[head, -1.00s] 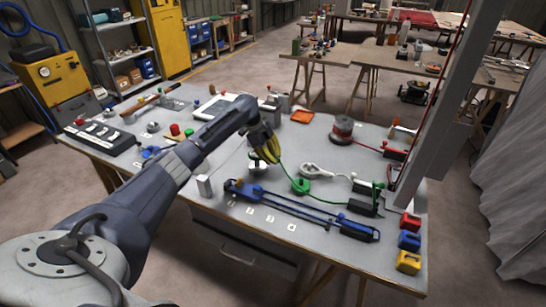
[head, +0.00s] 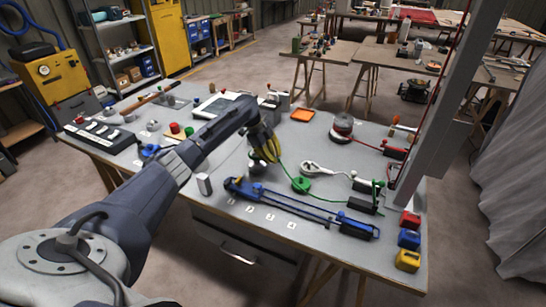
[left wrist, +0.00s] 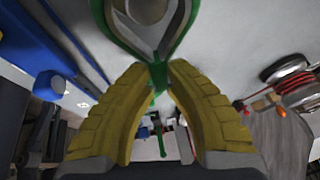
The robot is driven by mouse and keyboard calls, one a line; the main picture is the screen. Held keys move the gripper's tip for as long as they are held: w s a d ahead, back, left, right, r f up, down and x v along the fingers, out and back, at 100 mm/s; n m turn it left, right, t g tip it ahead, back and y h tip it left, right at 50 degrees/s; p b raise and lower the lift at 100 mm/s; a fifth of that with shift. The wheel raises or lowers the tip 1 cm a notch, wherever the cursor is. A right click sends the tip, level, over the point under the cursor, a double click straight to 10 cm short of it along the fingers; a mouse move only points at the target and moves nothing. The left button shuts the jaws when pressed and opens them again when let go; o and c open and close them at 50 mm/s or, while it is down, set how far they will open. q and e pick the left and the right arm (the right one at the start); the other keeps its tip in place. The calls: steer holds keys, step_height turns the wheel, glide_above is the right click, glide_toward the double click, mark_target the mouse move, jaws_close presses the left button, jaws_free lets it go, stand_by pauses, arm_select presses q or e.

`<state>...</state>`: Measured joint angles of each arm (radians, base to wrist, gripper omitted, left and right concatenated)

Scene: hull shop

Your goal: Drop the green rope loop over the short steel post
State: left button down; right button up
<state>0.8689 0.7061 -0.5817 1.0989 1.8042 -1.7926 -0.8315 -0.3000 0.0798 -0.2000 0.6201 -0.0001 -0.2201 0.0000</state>
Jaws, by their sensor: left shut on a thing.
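My left gripper (head: 268,157) has yellow-padded fingers (left wrist: 155,80) and is shut on the green rope at the narrow end of its loop. In the left wrist view the green rope loop (left wrist: 189,35) opens away from the fingertips, with grey metal showing inside it. The short steel post (head: 257,168) is just below and left of the fingers in the head view, partly hidden by them. I cannot tell whether the loop is around the post or above it. My right gripper is out of view.
A blue bar tool (head: 290,206) lies along the front of the table. A white looped cable (head: 322,168), a red spool (head: 342,130) and red, blue and yellow blocks (head: 409,239) are to the right. A grey column (head: 445,110) rises at the right edge.

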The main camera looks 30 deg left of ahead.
arm_select(q)
steer(key=shift+f, duration=1.85)
stand_by(1.5)
steer(key=c, duration=0.8)
jaws_free()
steer(key=shift+r, duration=4)
